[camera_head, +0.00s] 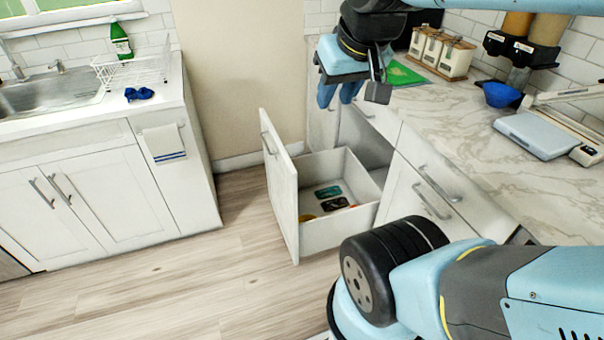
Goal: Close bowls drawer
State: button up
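A white drawer (281,190) stands pulled well out of the lower cabinet at the middle of the view. Its tall front panel faces left and has a metal handle (268,146) near the top. Inside the box lie a teal item (328,191), a dark item (335,204) and an orange item partly hidden by the front. I cannot tell whether any is a bowl. My gripper (338,97) is at the upper middle, above and behind the drawer in the picture, pointing down. Its two blue fingers show a small gap with nothing visible between them. It is not touching the drawer.
A marble counter (470,120) with a green board (404,76), canisters (440,52), a blue bowl (501,94) and a scale (540,132) lies right. A closed drawer (424,190) adjoins. The sink cabinet (90,195) stands left. Wooden floor (190,290) left of the drawer is clear.

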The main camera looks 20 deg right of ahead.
aim_at(293, 182)
jog(key=i, duration=1.1)
jog(key=z, duration=0.4)
